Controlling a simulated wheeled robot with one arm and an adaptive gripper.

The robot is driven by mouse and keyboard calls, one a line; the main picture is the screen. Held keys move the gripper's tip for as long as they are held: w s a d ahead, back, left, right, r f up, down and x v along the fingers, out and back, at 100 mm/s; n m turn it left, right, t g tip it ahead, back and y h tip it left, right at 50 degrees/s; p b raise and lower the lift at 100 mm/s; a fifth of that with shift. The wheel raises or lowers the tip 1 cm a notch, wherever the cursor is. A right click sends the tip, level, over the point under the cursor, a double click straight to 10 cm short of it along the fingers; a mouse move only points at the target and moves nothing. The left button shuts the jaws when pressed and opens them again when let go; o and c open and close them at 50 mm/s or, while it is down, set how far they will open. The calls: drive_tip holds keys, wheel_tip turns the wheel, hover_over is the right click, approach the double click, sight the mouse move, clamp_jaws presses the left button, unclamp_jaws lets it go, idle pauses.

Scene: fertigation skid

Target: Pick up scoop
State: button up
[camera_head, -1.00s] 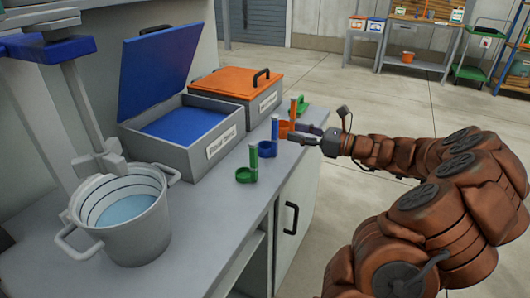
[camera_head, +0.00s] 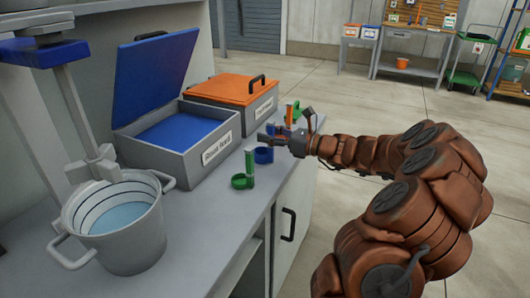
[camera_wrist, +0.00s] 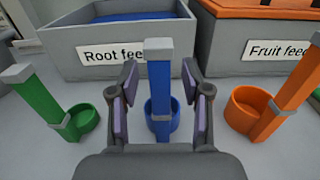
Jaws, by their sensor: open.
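In the wrist view my gripper (camera_wrist: 158,112) is open, with one finger on each side of the upright handle of a blue scoop (camera_wrist: 160,75). Gaps show between the fingers and the handle. In the head view my gripper (camera_head: 270,137) is at the counter's front edge, and the blue scoop's cup (camera_head: 263,155) shows just below it. A green scoop (camera_head: 248,168) stands to the left, also seen in the wrist view (camera_wrist: 45,105). An orange scoop (camera_wrist: 272,115) stands to the right in the wrist view. The task does not say which scoop.
An open bin labelled Root feed (camera_wrist: 80,37) with a blue lid stands behind the scoops. Beside it is a closed orange-lidded bin (camera_head: 232,87). A grey pot (camera_head: 130,240) of liquid stands at the near left.

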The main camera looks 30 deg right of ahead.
sight(274, 123)
clamp_jaws()
idle(0.6)
wheel_tip(274, 123, up, 4)
drive_tip(key=shift+p, duration=0.45)
drive_tip(key=s+a+r, duration=0.1)
drive_tip(key=s+a, duration=0.1)
drive_tip(key=s, duration=1.3)
drive_tip(key=shift+s+a, duration=0.25)
drive_tip(key=shift+s, duration=0.15)
